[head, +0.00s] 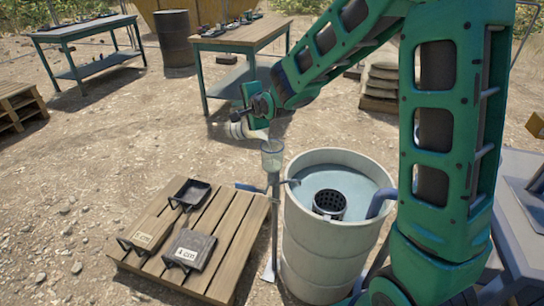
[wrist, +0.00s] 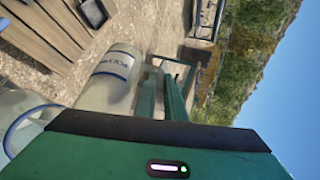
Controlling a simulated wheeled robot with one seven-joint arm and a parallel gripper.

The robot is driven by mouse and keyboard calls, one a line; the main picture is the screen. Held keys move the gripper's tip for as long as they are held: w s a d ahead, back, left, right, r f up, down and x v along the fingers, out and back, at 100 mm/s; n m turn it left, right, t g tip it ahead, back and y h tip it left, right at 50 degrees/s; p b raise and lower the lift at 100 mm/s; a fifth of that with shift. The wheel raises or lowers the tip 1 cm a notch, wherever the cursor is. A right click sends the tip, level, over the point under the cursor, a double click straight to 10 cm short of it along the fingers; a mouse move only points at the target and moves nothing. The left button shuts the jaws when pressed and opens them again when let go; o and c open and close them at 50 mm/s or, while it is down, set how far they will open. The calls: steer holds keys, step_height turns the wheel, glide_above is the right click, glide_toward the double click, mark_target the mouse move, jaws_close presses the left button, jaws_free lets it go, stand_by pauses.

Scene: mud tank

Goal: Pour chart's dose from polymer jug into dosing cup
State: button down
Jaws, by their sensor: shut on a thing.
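My gripper (head: 250,112) is shut on the polymer jug (head: 238,130), a pale, translucent vessel, and holds it above and left of the dosing cup. The jug looks tipped over toward the cup, partly hidden by the gripper. The dosing cup (head: 272,155) is clear and stands on a thin post beside the tank. In the wrist view the jug (wrist: 110,75) shows blue lettering, next to my green fingers (wrist: 162,92). A clear, blue-banded vessel (wrist: 25,115) at the left edge seems to be the cup. I cannot make out any stream or liquid level. No chart is readable.
The round tank (head: 330,240) holds water and a dark strainer basket (head: 329,204). A wooden pallet (head: 225,245) bears several dark trays, some with cm labels. Work tables (head: 240,38) and a barrel (head: 174,40) stand behind. Open ground lies left of the pallet.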

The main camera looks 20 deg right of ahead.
steer(key=shift+s+d+r+t+p, duration=0.1)
steer(key=shift+s+r+t+p, duration=0.15)
steer(key=shift+p, duration=0.45)
stand_by(0.7)
steer(key=shift+w, duration=0.15)
